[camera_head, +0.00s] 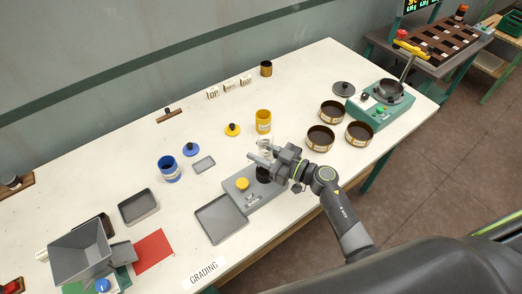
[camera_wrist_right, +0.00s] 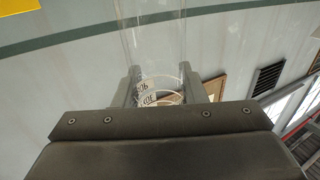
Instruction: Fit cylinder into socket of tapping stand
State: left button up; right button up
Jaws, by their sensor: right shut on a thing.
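A clear, see-through cylinder (camera_wrist_right: 155,45) stands between the two fingers of my right gripper (camera_wrist_right: 160,88) in the right wrist view. In the head view my right gripper (camera_head: 262,153) is over the tapping stand, and the cylinder shows only faintly there. The tapping stand (camera_head: 255,197) is a grey block with a yellow button (camera_head: 242,184) on its left and a dark round socket (camera_head: 263,175) on its right. The gripper partly covers the socket. I cannot tell whether the cylinder touches it. My left gripper is not in view.
A grey tray (camera_head: 222,219) lies left of the stand. A yellow cup (camera_head: 263,122) stands behind it, and a blue cup (camera_head: 169,169) farther left. Several round sieves (camera_head: 320,139) and a green machine (camera_head: 380,108) are to the right. The table's front edge is close to the stand.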

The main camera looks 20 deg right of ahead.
jog(key=shift+f+b, duration=0.6)
jog(key=shift+f, duration=0.6)
jog(key=o, duration=1.1)
jog(key=b+v, duration=0.4)
jog(key=v, duration=1.3)
jog(key=shift+s+d, duration=0.15)
